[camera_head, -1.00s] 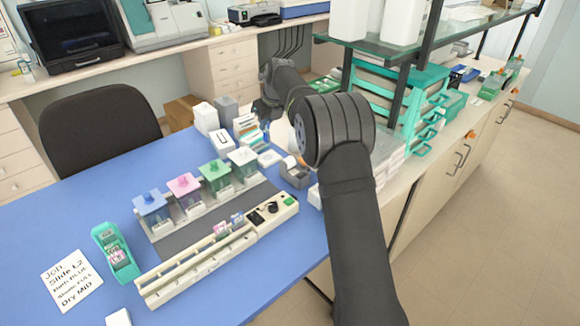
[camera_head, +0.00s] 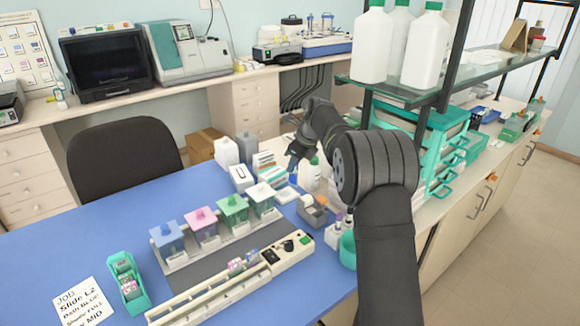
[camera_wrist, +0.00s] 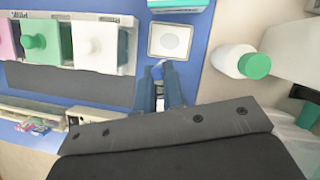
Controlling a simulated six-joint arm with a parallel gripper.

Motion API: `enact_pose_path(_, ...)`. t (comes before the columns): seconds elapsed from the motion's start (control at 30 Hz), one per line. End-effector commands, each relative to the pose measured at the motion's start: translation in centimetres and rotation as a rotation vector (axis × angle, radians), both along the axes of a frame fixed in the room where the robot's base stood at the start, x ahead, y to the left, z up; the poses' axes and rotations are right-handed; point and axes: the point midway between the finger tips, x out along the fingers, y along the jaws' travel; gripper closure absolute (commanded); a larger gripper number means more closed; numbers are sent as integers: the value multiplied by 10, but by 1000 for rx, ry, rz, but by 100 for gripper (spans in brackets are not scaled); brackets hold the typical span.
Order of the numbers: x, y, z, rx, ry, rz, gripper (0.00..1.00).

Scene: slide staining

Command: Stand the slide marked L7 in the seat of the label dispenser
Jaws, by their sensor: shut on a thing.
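My gripper (camera_head: 294,165) points down over the back right of the blue table. In the wrist view its blue-grey fingers (camera_wrist: 161,80) are closed on a small, pale, thin piece, seemingly a slide; its marking cannot be read. The label dispenser (camera_head: 313,211), a grey body with a white roll and an orange part, stands on the table right of the white-lidded jar, nearer the camera than my gripper. Its seat is too small to make out. Other slides with pink labels stand in the teal holder (camera_head: 126,284) and lie on the cream rail (camera_head: 210,298).
Blue, pink, green and white-lidded jars (camera_head: 262,198) stand in a row. A flat white square dish (camera_wrist: 172,41) lies close to my fingers. A green-capped bottle (camera_wrist: 240,63), a teal cup (camera_head: 347,250) and the shelf (camera_head: 405,90) crowd the right. The left table is mostly clear.

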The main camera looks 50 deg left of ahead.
Motion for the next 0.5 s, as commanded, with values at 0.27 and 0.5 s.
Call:
enact_pose_path(0.27,-1,-41,7,0,2,337,100)
enact_pose_path(0.5,-1,-70,7,0,2,613,100)
